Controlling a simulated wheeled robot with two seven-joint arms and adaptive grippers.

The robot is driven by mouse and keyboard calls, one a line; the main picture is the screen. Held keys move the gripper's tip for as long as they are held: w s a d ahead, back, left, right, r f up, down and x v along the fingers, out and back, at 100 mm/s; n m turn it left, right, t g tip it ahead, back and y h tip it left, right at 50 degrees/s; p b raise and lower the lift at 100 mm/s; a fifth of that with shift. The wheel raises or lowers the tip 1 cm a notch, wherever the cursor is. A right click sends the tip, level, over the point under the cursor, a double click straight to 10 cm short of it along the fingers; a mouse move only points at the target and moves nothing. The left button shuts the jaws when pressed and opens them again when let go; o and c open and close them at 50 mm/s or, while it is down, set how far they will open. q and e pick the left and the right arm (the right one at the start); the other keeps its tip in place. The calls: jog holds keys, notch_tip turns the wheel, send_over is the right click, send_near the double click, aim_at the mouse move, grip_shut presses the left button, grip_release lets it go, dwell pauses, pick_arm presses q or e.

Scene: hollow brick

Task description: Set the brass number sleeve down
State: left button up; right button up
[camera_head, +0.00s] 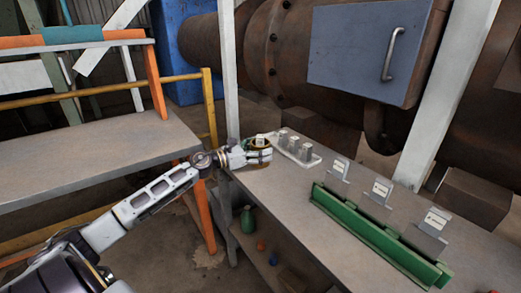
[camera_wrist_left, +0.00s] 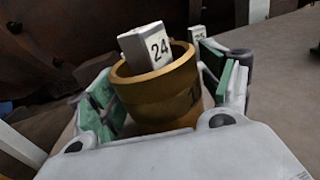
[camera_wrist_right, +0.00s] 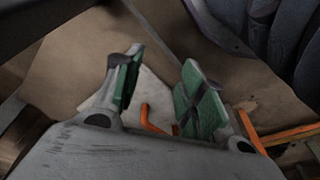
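The brass number sleeve (camera_wrist_left: 158,92) is a wide-rimmed ring, with part of a dark number on its side. A white block marked 24 (camera_wrist_left: 150,47) rises from inside the ring. In the head view, my left gripper (camera_head: 262,151) is at the table's far left corner, beside the pale tray; the sleeve is small there and partly hidden by the fingers. Whether its underside touches the table is hidden. My right gripper (camera_wrist_right: 158,95) is open and empty, away from the table.
A pale tray (camera_head: 318,160) with several grey posts stands just right of my left gripper. A green rail (camera_head: 375,235) and several numbered tags on stands occupy the table (camera_head: 300,205) further right. A large rusty pipe lies behind. The front left tabletop is clear.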

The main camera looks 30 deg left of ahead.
jog(key=shift+w+r, duration=0.3)
jog(key=shift+w, duration=0.2)
jog(key=shift+f, duration=0.1)
